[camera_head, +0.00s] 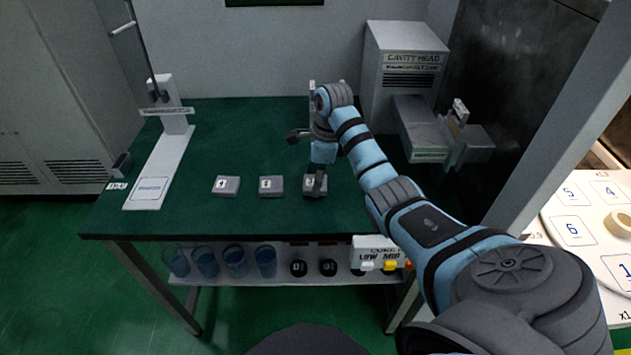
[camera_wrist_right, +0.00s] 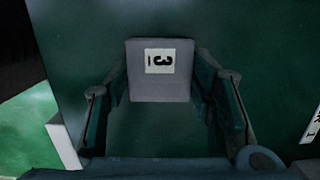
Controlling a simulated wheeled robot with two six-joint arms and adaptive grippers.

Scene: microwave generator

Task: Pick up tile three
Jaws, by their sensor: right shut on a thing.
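Tile three, a grey block with a white label reading 3 (camera_wrist_right: 160,62), sits between the two fingers of my right gripper (camera_wrist_right: 160,85) in the right wrist view. In the head view the tile (camera_head: 309,189) is at the right end of a row on the green table, partly covered by my right gripper (camera_head: 317,182), which points down on it. My right gripper is shut on tile three. The tile looks at or very near table height; I cannot tell whether it touches. My left gripper is not in view.
Two similar grey tiles, one in the middle (camera_head: 271,187) and one at left (camera_head: 226,186), lie on the green table (camera_head: 240,140). A white stand (camera_head: 160,165) is at left, the cavity head unit (camera_head: 405,60) at back right. Blue cups (camera_head: 235,262) stand on the lower shelf.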

